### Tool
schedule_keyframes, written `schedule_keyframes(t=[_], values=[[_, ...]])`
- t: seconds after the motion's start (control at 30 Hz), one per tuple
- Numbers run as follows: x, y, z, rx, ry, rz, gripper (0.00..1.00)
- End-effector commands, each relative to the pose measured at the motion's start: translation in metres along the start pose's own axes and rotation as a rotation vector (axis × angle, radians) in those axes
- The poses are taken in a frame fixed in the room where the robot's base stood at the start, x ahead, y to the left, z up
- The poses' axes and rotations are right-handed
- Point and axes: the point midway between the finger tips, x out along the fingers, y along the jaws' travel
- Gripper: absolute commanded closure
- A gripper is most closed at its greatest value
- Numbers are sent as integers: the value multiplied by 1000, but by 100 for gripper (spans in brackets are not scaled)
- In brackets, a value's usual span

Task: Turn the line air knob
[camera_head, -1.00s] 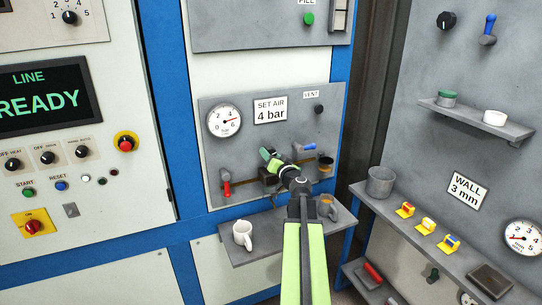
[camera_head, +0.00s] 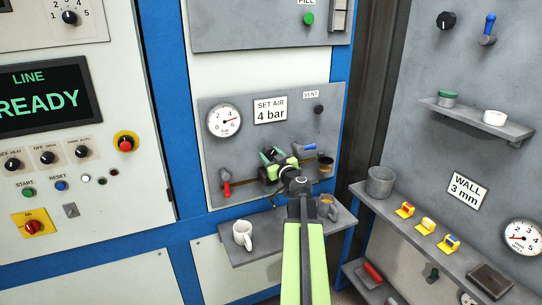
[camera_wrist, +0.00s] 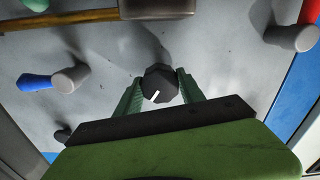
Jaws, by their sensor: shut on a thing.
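A black faceted knob (camera_wrist: 159,83) with a white pointer mark stands on the grey panel in the wrist view. The mark points to the lower left of that view. My gripper (camera_wrist: 160,88) has its two green fingers on either side of the knob, shut on it. In the head view my gripper (camera_head: 268,155) is at the lower middle of the air panel (camera_head: 245,145), and it hides the knob there. Above it are the round gauge (camera_head: 224,120), its red needle pointing right, and the sign "SET AIR 4 bar" (camera_head: 270,110).
A red-handled valve (camera_head: 226,186) is left of my gripper and a blue-handled one (camera_head: 308,147) is right. A small black vent knob (camera_head: 319,109) is above.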

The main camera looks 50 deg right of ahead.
Motion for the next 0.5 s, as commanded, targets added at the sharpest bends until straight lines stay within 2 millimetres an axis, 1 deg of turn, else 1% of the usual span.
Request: schedule_keyframes(t=[0.2, 0.5], values=[[0, 0, 1, -31, -1, 1, 95], [0, 0, 1, -33, -1, 1, 95]])
